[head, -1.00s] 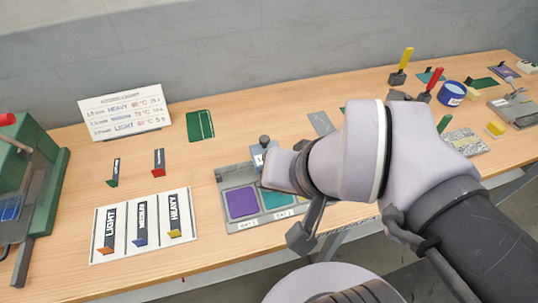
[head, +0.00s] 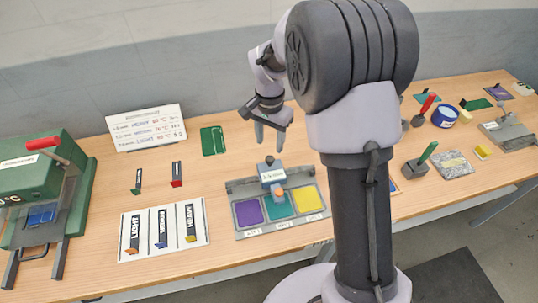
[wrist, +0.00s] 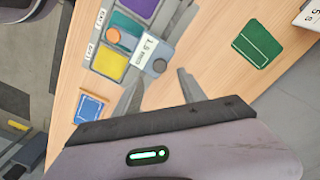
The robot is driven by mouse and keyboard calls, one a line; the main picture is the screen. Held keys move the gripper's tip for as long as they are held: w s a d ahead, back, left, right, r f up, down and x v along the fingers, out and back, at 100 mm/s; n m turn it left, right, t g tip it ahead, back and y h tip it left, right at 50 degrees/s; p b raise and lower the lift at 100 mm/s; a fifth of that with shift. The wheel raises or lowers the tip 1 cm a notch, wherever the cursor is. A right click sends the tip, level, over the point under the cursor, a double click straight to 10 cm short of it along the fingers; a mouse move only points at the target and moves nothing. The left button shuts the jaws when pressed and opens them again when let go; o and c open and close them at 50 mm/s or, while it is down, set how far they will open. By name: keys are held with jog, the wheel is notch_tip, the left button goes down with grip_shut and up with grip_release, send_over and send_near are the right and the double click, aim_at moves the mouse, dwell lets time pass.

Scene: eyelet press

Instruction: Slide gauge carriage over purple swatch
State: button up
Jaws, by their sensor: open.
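The gauge carriage (head: 271,174) is a blue-grey block with a dark knob on top and a white label. It sits on the rail of a grey tray (head: 240,188), at the teal swatch (head: 279,206), with an orange tip over that swatch. The purple swatch (head: 248,212) lies uncovered to its left and the yellow swatch (head: 308,200) to its right. My gripper (head: 270,148) is open and empty, above and behind the carriage, apart from it. The wrist view shows the carriage (wrist: 151,52) just beyond my spread fingers (wrist: 158,88), and the purple swatch (wrist: 137,7) at the top edge.
A label card (head: 203,229) with small tags lies left of the tray. A green press (head: 38,165) stands at far left. Stamps, a blue tub (head: 445,116) and a small clamp are at right.

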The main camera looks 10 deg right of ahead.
aim_at(269, 158)
notch_tip(269, 158, down, 7)
jog(key=shift+b, duration=0.55)
grip_shut()
dwell(1.1)
